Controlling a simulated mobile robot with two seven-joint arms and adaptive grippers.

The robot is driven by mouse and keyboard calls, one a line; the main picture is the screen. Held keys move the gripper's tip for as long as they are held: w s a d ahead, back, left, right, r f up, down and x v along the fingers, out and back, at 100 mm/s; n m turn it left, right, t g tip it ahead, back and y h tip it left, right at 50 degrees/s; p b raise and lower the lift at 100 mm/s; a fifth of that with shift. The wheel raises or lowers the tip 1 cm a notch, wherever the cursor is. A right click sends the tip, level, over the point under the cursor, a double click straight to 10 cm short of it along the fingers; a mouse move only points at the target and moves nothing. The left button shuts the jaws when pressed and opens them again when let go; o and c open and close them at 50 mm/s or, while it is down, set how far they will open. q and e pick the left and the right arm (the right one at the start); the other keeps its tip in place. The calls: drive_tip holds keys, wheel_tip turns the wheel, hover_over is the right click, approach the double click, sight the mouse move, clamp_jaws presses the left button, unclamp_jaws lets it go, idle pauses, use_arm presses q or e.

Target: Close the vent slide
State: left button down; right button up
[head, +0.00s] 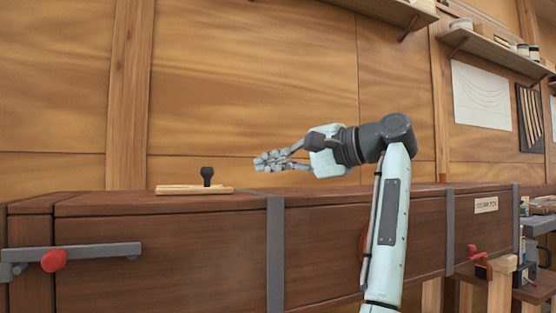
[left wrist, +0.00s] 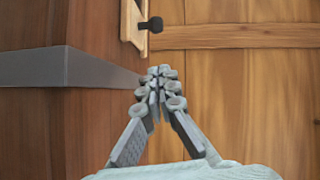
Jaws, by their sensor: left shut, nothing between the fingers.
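The vent slide (head: 194,190) is a pale wooden piece with a black knob (head: 207,176) standing up from it, on top of the long dark wooden box (head: 160,245). In the left wrist view the slide (left wrist: 132,24) and its knob (left wrist: 152,24) show at the top edge, partly cut off. I cannot tell how far the slide is open. My left gripper (head: 265,161) is shut and empty, above the box and to the right of the knob, apart from it. In the left wrist view its fingertips (left wrist: 159,88) meet. My right gripper is out of view.
Grey metal bands (head: 275,255) wrap the box. A grey latch bar (head: 90,252) with a red knob (head: 54,260) is at its left end. A plank wall (head: 250,80) stands behind, with shelves (head: 490,50) at upper right. The air between gripper and knob is clear.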

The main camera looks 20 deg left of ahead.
sight(207, 179)
use_arm(q)
drive_tip(key=a, duration=0.4)
drive_tip(key=shift+w+f, duration=0.2)
drive_tip(key=shift+f, duration=0.05)
drive_tip(key=a, duration=0.1)
drive_tip(key=s+a, duration=0.1)
drive_tip(key=a, duration=0.1)
drive_tip(key=shift+s+f, duration=0.35)
drive_tip(key=shift+s+a+f, duration=0.1)
drive_tip(key=shift+s+a, duration=0.15)
drive_tip(key=shift+a, duration=0.1)
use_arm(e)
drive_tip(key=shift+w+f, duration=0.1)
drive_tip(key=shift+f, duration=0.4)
use_arm(q)
drive_tip(key=shift+a, duration=0.15)
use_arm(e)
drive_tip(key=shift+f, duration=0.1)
